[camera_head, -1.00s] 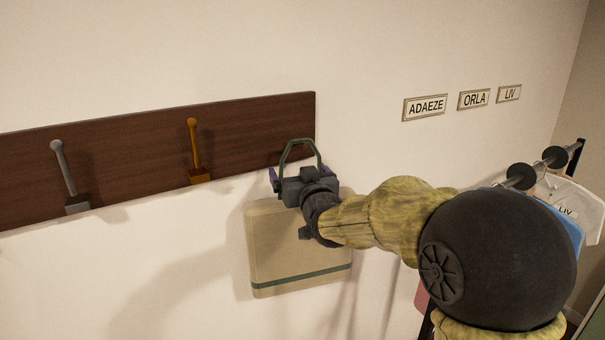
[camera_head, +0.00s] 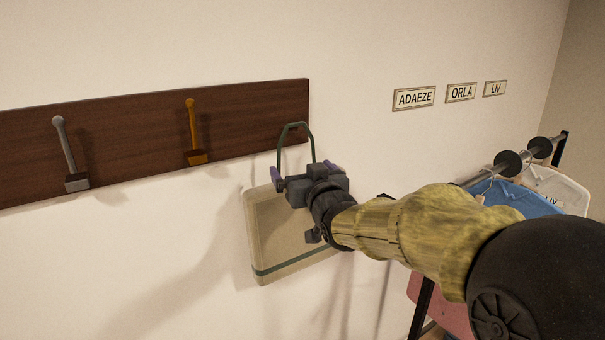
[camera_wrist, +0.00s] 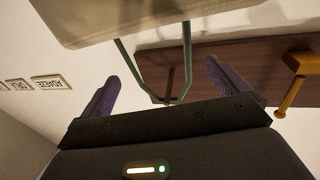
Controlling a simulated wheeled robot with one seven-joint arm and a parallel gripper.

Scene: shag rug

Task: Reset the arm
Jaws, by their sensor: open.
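My gripper (camera_head: 303,172) is open, with its purple fingers spread apart in front of the wall. In the wrist view its fingers (camera_wrist: 160,88) show with nothing between them in their grip. A beige bag (camera_head: 290,235) with a green stripe hangs at the right end of the dark wooden board, partly hidden behind my gripper. Its green handle (camera_head: 283,142) loops up over the board's end. The bag (camera_wrist: 130,18) and handle (camera_wrist: 187,60) also show in the wrist view, just beyond the fingers. The hook under the handle is hard to make out.
The wooden board (camera_head: 135,148) carries a grey hook (camera_head: 66,150) and an orange hook (camera_head: 192,135), both empty. Name plates (camera_head: 414,98) are on the wall to the right. Below them a rail (camera_head: 480,175) holds a blue item (camera_head: 528,199) and a white one (camera_head: 560,190).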

